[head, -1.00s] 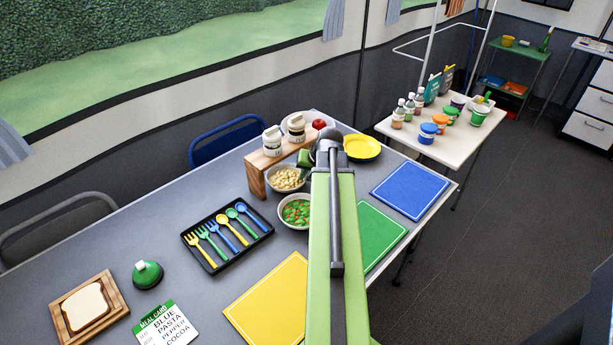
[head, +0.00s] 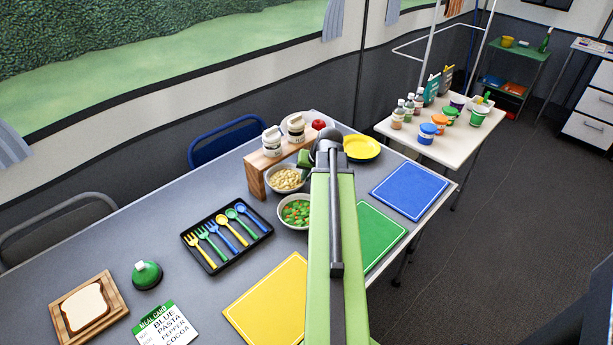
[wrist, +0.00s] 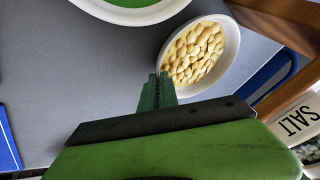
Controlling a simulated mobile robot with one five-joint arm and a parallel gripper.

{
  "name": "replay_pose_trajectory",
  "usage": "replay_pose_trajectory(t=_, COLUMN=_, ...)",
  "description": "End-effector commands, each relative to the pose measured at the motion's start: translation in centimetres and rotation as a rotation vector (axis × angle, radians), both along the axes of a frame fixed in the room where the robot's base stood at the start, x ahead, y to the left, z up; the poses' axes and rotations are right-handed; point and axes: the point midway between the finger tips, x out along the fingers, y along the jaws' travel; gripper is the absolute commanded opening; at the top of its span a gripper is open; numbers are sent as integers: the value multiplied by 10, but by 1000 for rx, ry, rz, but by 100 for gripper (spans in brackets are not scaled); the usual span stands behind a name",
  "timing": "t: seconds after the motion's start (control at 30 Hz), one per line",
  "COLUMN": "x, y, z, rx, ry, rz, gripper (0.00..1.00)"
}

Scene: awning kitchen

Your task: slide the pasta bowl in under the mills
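The pasta bowl (head: 286,178), white with pale pasta, stands at the front edge of the wooden riser (head: 256,181); how far its back reaches under the shelf is hard to tell. In the wrist view the pasta bowl (wrist: 200,55) is just beyond my fingertips, with the riser (wrist: 284,88) and a SALT label (wrist: 300,120) to the right. My gripper (wrist: 158,80) looks shut and empty, its tips at the bowl's near rim; contact is unclear. In the head view my arm hides most of it.
A bowl of peas and carrots (head: 294,212) stands just in front of the pasta bowl. A black cutlery tray (head: 228,238) lies to the left. A yellow plate (head: 361,148) and a red fruit (head: 318,124) are beyond my arm. Yellow (head: 268,302), green and blue mats lie nearby.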

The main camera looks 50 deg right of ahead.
Motion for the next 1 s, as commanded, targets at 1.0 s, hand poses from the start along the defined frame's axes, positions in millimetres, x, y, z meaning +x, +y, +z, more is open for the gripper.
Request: replay_pose_trajectory(t=1.0, x=4, y=-27, z=0, rx=0, ry=0, rz=0, gripper=0)
